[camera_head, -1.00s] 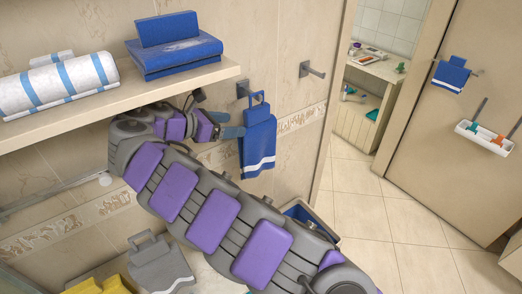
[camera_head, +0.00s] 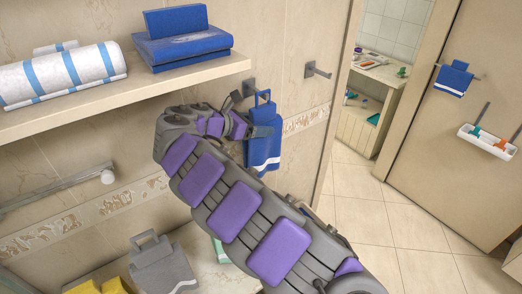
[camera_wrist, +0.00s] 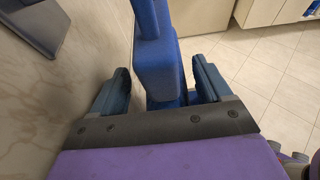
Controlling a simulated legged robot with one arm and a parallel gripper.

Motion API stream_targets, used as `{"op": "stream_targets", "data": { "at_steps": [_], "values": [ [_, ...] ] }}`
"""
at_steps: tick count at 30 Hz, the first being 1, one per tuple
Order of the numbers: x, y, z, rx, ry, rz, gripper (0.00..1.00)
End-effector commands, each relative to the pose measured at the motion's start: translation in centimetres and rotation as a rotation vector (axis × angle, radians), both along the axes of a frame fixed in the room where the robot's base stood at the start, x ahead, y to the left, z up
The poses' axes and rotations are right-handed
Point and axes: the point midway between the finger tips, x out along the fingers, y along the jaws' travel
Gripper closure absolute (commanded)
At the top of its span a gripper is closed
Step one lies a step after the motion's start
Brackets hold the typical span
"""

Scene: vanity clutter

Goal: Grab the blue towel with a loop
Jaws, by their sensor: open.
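The blue towel with a loop (camera_head: 263,153) hangs from a wall hook (camera_head: 249,87). A white stripe crosses its lower part. My gripper (camera_head: 258,131) is at the towel's upper left, and its fingers partly cover the towel. In the wrist view the towel (camera_wrist: 156,75) stands between the two fingers of my gripper (camera_wrist: 160,85). The fingers are open, with the left one clearly apart from the towel. The right finger is closer, and I cannot tell whether it touches.
A shelf (camera_head: 160,87) above my arm holds folded blue towels (camera_head: 182,45) and a striped white roll (camera_head: 60,77). A second hook (camera_head: 316,70) is empty. Another blue towel (camera_head: 452,80) hangs on the door (camera_head: 420,125). Grey and yellow towels are below. The floor at right is clear.

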Motion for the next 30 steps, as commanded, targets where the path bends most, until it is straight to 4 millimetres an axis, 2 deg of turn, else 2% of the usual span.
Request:
{"op": "stream_targets", "data": {
  "at_steps": [4,10,27,30],
  "values": [
    [-0.02,-0.18,0.09,0.001,0.000,-0.001,0.23],
    [-0.05,-0.59,0.11,0.004,0.000,-0.003,0.42],
    [-0.03,-0.05,0.06,0.000,0.001,-0.002,0.97],
    [-0.02,-0.21,0.05,0.002,0.001,-0.002,1.00]
  ]
}}
